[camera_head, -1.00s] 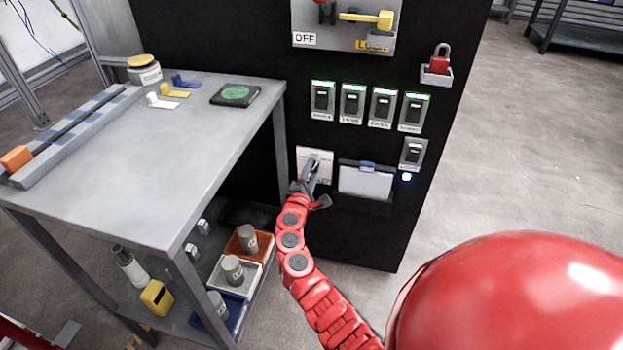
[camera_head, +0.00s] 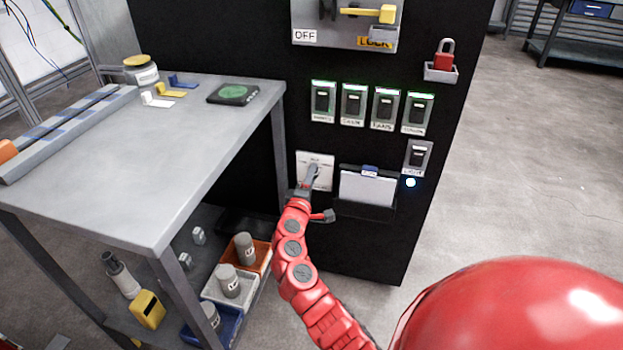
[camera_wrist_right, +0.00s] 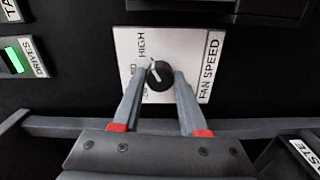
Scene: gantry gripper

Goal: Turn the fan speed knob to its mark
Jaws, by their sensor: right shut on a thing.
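The fan speed knob (camera_wrist_right: 159,80) is a small round black knob with a white pointer line. It sits on a white plate (camera_wrist_right: 190,48) lettered FAN SPEED, with HIGH and other partly covered words around it. In the wrist view the pointer slants up and left, near the HIGH lettering. The fingers of my right gripper (camera_wrist_right: 161,77) stand on either side of the knob and are shut on it. In the head view my right gripper (camera_head: 312,178) reaches the plate (camera_head: 318,160) and hides the knob. My left gripper is out of view.
Right of the plate is a holder with a white card (camera_head: 367,188). Several labelled switches (camera_head: 353,104) are above it. A grey workbench (camera_head: 150,150) stands close on the left, with bins (camera_head: 229,287) on its lower shelf.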

